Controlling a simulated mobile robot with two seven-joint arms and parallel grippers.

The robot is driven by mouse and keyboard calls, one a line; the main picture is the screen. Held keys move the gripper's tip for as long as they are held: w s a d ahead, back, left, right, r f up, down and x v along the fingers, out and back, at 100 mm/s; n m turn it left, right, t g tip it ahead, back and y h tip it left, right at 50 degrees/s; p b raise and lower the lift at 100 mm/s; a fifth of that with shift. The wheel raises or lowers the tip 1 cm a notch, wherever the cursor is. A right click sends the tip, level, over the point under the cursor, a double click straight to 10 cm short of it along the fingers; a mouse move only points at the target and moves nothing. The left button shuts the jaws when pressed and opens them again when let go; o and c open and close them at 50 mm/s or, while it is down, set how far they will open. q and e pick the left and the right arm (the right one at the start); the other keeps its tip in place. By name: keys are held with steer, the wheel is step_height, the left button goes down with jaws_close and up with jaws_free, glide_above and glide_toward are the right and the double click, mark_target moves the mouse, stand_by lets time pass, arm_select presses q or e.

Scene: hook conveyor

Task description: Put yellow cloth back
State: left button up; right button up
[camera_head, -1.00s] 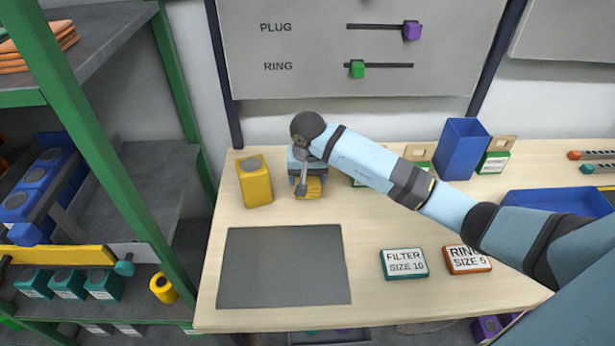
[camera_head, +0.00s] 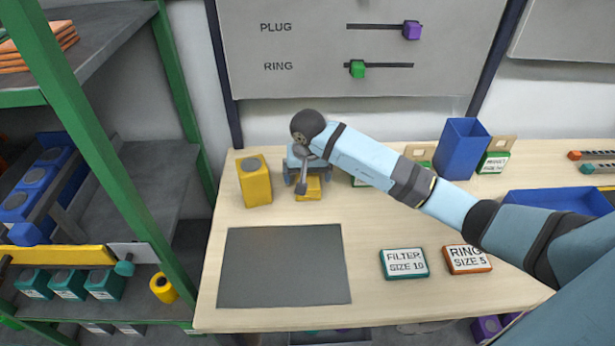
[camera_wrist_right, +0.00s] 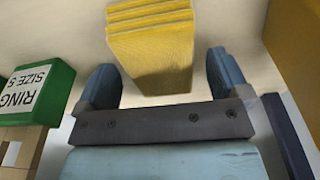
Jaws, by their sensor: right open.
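The yellow cloth (camera_head: 309,188) is a small folded stack on the table, just right of the yellow block-shaped container. In the right wrist view the cloth (camera_wrist_right: 150,45) shows its layered folds, beyond and partly between my two blue fingers. My right gripper (camera_head: 307,178) is low over the table at the cloth. Its fingers (camera_wrist_right: 165,78) are spread wide, with a gap on each side of the cloth. My wrist hides part of the cloth in the head view. My left gripper is not in view.
The yellow container (camera_head: 254,180) stands close on the left. A dark grey mat (camera_head: 283,265) lies in front. Filter (camera_head: 404,264) and ring (camera_head: 467,259) label blocks lie to the right. A blue bin (camera_head: 461,148) stands behind. A green-framed shelf (camera_head: 120,140) is at the left.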

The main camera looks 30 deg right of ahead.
step_height(320, 180, up, 11)
steer(key=s, duration=0.1)
steer(key=shift+s+a, duration=0.2)
steer(key=shift+a, duration=0.15)
steer(key=shift+f, duration=0.15)
